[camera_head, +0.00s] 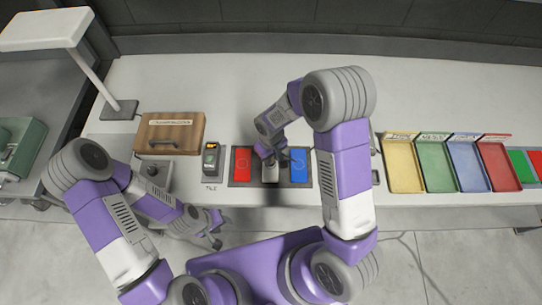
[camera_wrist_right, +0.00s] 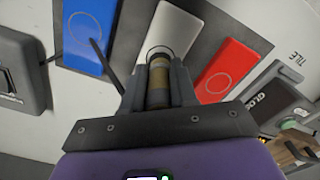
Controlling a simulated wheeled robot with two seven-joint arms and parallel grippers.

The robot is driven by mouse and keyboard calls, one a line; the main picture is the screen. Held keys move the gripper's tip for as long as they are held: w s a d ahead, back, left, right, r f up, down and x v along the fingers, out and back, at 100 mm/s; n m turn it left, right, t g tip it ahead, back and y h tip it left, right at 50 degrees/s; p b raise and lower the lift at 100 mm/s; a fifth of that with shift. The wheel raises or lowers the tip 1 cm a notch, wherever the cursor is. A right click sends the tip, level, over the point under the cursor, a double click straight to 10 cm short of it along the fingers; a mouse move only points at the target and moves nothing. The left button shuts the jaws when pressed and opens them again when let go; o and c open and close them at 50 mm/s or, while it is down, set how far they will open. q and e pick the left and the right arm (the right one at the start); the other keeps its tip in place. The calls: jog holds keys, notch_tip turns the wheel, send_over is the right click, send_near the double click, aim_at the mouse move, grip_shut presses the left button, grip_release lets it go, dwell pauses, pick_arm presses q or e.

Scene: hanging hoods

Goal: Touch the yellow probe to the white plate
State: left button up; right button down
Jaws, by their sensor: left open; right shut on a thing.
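My right gripper (camera_head: 268,158) is shut on the yellow probe, a dull yellow-brown cylinder (camera_wrist_right: 158,86) upright between its fingers (camera_wrist_right: 158,90) in the right wrist view. The white plate (camera_wrist_right: 172,38) lies between the blue plate (camera_wrist_right: 88,33) and the red plate (camera_wrist_right: 224,73). The probe's far end is over the near part of the white plate, beside its ring mark. I cannot tell whether they touch. In the head view the gripper partly covers the white plate (camera_head: 270,174). My left gripper (camera_head: 214,240) is open and empty, near the bench's front edge.
A small device (camera_head: 211,158) stands by the TILE label, left of the red plate. A wooden box (camera_head: 170,133) is further left. Coloured trays (camera_head: 403,178) stand at the right. A thin dark rod or cable (camera_wrist_right: 104,65) shows beside the gripper. The rear bench is clear.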

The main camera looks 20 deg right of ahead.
jog(key=shift+s+f+b, duration=0.1)
jog(key=shift+f+b, duration=0.5)
dwell(1.6)
jog(key=shift+r+p, duration=2.45)
jog(key=shift+r, duration=1.2)
jog(key=shift+f, duration=0.1)
